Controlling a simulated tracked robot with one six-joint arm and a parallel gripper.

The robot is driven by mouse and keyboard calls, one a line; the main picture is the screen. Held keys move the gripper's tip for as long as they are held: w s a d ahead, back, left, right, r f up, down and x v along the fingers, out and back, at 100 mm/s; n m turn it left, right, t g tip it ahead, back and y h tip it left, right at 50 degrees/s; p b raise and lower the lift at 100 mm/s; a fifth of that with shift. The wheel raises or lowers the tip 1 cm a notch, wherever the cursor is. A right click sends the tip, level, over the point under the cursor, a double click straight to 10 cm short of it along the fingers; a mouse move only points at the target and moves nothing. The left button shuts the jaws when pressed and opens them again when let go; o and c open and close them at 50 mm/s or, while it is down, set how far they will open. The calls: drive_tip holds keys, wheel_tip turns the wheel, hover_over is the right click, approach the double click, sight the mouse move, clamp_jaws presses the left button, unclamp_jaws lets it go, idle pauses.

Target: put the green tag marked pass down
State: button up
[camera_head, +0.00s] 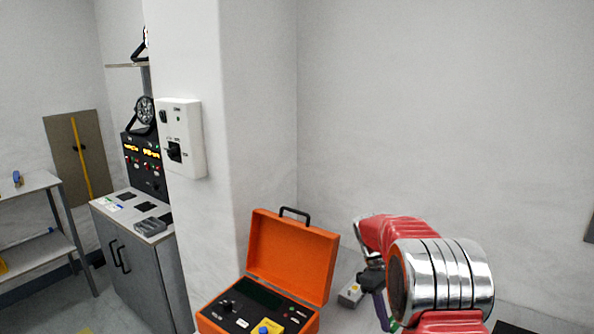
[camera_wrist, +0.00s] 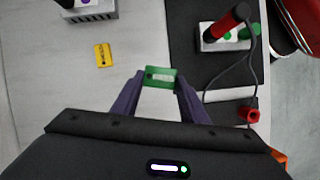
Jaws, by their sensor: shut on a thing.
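The green tag (camera_wrist: 160,77) is between the two purple fingers of my gripper (camera_wrist: 160,80) in the wrist view, shut on its short sides. Its marking is too small to read. A light surface lies below it; I cannot tell whether the tag touches it. In the head view my gripper (camera_head: 384,312) is partly hidden behind my red and silver arm, and only a bit of green shows by it.
A yellow tag (camera_wrist: 103,55) lies left of my gripper. A grey box (camera_wrist: 92,12) stands at the top left. A dark mat (camera_wrist: 190,65) at right bears a device with a red-handled lead (camera_wrist: 228,24). An open orange case (camera_head: 290,258) stands left of my arm.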

drive_tip(key=s+a+m+g+y, duration=0.1)
drive_tip(key=s+a+m+y, duration=0.2)
drive_tip(key=a+m, duration=0.5)
drive_tip(key=shift+s+a+r+m, duration=0.3)
drive_tip(key=shift+s+a+r, duration=0.05)
drive_tip(key=shift+s+a, duration=0.45)
